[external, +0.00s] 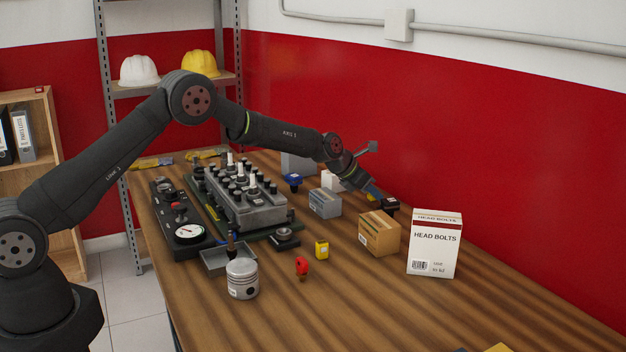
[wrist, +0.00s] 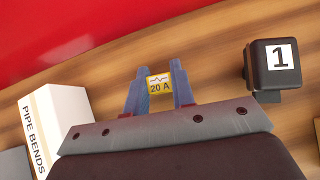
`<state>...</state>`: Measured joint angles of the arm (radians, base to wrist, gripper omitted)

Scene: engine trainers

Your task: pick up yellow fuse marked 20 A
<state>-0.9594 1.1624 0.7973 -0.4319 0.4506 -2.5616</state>
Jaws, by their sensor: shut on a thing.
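The yellow fuse (wrist: 159,84) shows the mark 20 A and a zigzag line on its face in the wrist view. My gripper (wrist: 158,92) is shut on it, with one blue-grey finger on each side. In the external view my gripper (external: 374,192) is at the far right side of the table, behind the cardboard box, and only a small yellow bit of the fuse (external: 371,197) shows. I cannot tell whether the fuse touches the table.
A black block marked 1 (wrist: 280,62) stands right of the fuse, and a white PIPE BENDS box (wrist: 58,122) left. A cardboard box (external: 379,233) and HEAD BOLTS box (external: 435,243) stand nearer. Another yellow piece (external: 321,249) sits mid-table. The front right table is mostly clear.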

